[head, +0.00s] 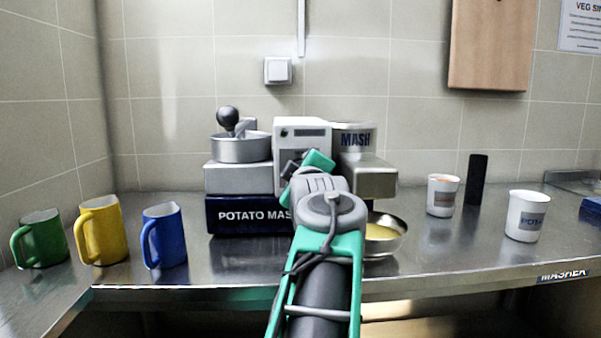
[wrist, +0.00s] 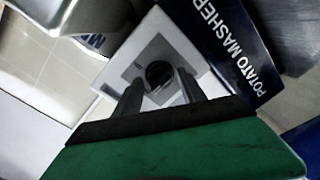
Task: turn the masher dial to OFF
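The potato masher is a white and grey machine (head: 302,130) on a dark blue base lettered POTATO MAS (head: 240,216). Its dial (wrist: 159,74) is a round dark knob on a grey square plate, upper middle in the wrist view. My arm hides the dial in the head view. My gripper (wrist: 160,84) has its two dark fingers apart, one on either side of the dial as seen from the wrist. I cannot tell whether they touch it. My gripper also shows in front of the machine in the head view (head: 294,162). The dial's setting is not readable.
Green (head: 40,238), yellow (head: 100,230) and blue (head: 164,235) mugs stand at left. A steel bowl with yellow contents (head: 398,240) sits right of my arm. Two white cups (head: 442,194) (head: 527,216) and a black upright block (head: 477,180) stand at right. The counter between is clear.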

